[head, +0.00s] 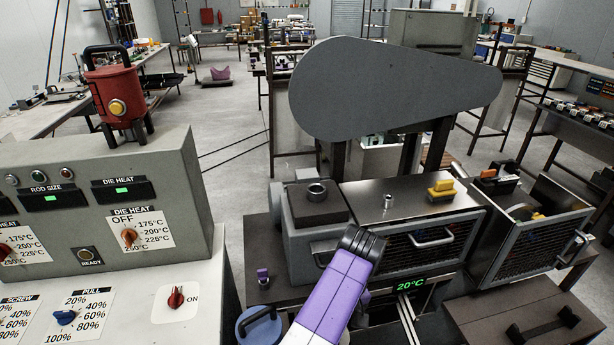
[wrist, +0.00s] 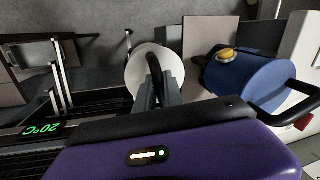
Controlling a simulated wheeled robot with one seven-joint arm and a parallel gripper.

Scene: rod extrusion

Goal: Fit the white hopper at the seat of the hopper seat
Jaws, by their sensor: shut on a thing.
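In the wrist view, the white hopper (wrist: 138,68) shows as a round white shape with a black handle. My gripper (wrist: 164,88) is shut on that handle, and its fingers cover part of the hopper. The hopper and the gripper's fingers are not visible in the head view, where my purple arm crosses the lower middle. The hopper seat (head: 316,210) appears to be the dark block with a metal ring on top, on the left end of the grey machine. Nothing sits in the ring. The seat cannot be made out in the wrist view.
A blue canister (wrist: 245,80) with a yellow button stands right of the hopper in the wrist view. A control cabinet (head: 110,225) carries a red canister (head: 114,92) at left. A large grey guard (head: 395,88) rises behind the seat. A yellow-handled part (head: 441,190) sits on the machine top.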

